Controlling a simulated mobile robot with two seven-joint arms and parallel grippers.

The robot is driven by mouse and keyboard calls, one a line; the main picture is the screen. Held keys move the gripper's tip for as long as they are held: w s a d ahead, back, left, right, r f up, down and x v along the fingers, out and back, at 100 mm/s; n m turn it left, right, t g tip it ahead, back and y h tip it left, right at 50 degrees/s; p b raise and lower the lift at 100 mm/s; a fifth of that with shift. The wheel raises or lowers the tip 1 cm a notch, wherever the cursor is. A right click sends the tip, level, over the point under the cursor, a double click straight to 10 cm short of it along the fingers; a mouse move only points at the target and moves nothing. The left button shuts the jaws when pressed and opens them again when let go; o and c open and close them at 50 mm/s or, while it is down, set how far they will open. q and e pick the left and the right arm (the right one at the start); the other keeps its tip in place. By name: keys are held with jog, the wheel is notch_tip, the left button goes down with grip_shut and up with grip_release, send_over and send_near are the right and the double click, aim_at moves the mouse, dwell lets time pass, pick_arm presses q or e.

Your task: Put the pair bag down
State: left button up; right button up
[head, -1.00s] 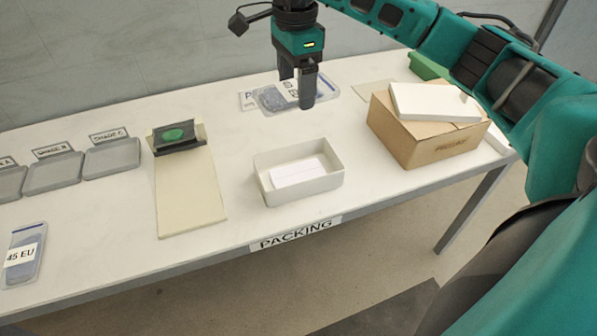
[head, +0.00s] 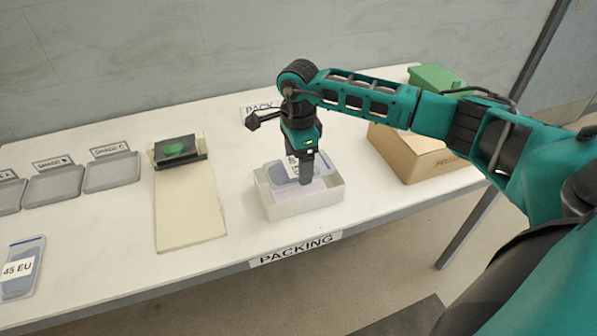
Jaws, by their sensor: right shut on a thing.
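The pair bag (head: 277,174) is a clear bag with a bluish-grey content and a white label, partly hidden by my gripper. My right gripper (head: 304,176) is shut on it, pointing down over the white open box (head: 308,209). The bag appears at the box's back left part, within its outline; I cannot tell whether it touches the box floor. My left gripper is not in view.
A cardboard box (head: 412,160) stands right of the white box, a green box (head: 436,77) behind it. On the left are a beige board (head: 188,215) with a dark green-topped block (head: 175,152), grey trays (head: 112,172) and a 45 EU bag (head: 22,268).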

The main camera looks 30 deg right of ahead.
aim_at(298, 187)
jog(key=shift+f, duration=1.8)
jog(key=shift+f+b, duration=0.65)
jog(key=o, duration=0.9)
jog(key=shift+c, duration=0.2)
jog(key=shift+r+p, duration=0.55)
jog(key=shift+r, duration=0.05)
notch_tip(298, 187, up, 12)
jog(key=shift+r+p, duration=0.1)
jog(key=shift+p, duration=0.2)
